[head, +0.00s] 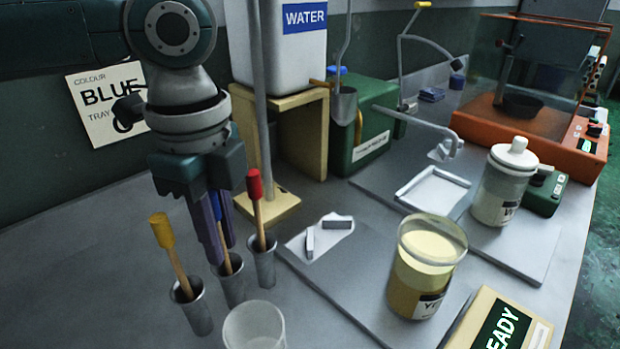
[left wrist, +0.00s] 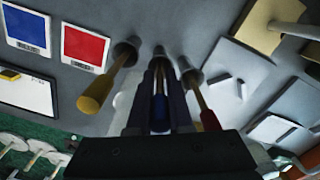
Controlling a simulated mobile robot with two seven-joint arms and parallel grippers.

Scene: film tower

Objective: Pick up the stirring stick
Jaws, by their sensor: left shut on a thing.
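Three stirring sticks stand in separate small metal cups: one with a yellow handle (head: 162,231), one with a red handle (head: 254,185) and, between them, one with a blue handle (head: 216,206). My left gripper (head: 221,243) points down over the middle cup (head: 231,285) and is shut on the blue-handled stick, whose lower shaft is still inside that cup. In the left wrist view the blue handle (left wrist: 160,113) lies between the fingers, with the yellow handle (left wrist: 96,92) on the left and the red one (left wrist: 210,120) on the right. My right gripper is out of view.
An empty clear beaker (head: 254,326) stands in front of the cups. A jar of yellow liquid (head: 425,270) and a white-lidded jar (head: 503,183) stand to the right. A white water tank (head: 280,60) sits on a wooden stand (head: 300,140) behind.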

